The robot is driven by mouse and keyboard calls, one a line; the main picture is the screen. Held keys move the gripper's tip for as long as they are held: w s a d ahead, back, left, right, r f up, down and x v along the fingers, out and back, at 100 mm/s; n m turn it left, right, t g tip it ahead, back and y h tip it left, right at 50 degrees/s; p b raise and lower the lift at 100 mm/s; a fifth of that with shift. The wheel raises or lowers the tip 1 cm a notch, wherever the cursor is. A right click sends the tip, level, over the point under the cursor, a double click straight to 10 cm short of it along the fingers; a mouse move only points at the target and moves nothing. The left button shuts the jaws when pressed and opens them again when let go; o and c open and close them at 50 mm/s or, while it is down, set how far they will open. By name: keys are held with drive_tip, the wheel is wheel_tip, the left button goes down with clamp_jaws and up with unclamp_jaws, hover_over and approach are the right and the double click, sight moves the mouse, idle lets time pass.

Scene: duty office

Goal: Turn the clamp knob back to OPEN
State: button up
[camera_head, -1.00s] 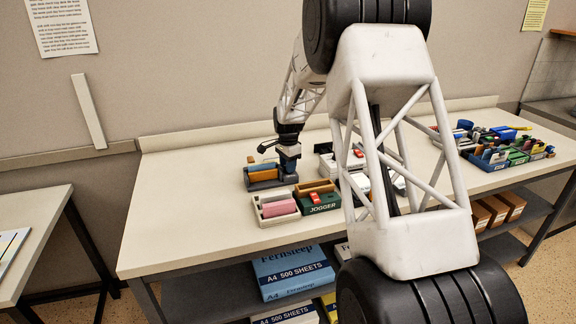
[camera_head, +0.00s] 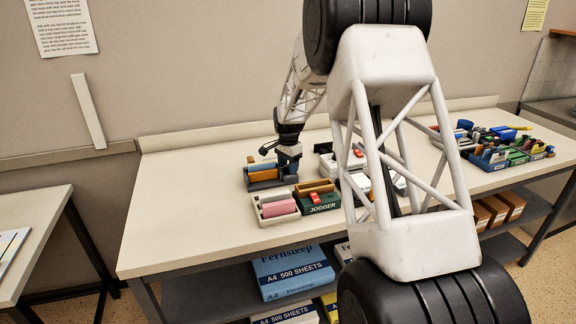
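My gripper (camera_head: 289,158) points down at the right end of a dark blue-grey device (camera_head: 263,184) with an orange-yellow bar or roll, on the cream bench. The clamp knob cannot be made out; the gripper may be covering it. The fingers are too small and dark to show whether they are open or shut, or whether they touch anything. No OPEN marking can be read.
In front of the device stand a pale tray (camera_head: 262,219) with a pink block and a green JOGGER box (camera_head: 319,204) with a red item. Coloured bins (camera_head: 492,160) crowd the bench's right end. The bench's left part (camera_head: 180,210) is clear.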

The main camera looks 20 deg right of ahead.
drive_tip(key=shift+w+m, duration=0.1)
drive_tip(key=shift+m, duration=0.4)
drive_tip(key=shift+r+m, duration=0.1)
drive_tip(key=shift+m, duration=1)
drive_tip(key=m, duration=0.4)
drive_tip(key=shift+m, duration=0.4)
drive_tip(key=r, duration=0.8)
drive_tip(key=shift+s+a+r, duration=0.15)
drive_tip(key=shift+s, duration=0.2)
drive_tip(key=s+a+r+n, duration=0.2)
drive_tip(key=s+r+n, duration=0.1)
drive_tip(key=s, duration=0.4)
drive_tip(key=s+a+r+n, duration=0.2)
drive_tip(key=s+r+n, duration=0.1)
drive_tip(key=s, duration=0.5)
drive_tip(key=s+a+r+n+t, duration=0.1)
drive_tip(key=s+a+r+n, duration=0.1)
drive_tip(key=s+r, duration=0.3)
drive_tip(key=shift+s+a+r+n, duration=0.25)
drive_tip(key=shift+s+n, duration=0.15)
drive_tip(key=shift+s, duration=0.9)
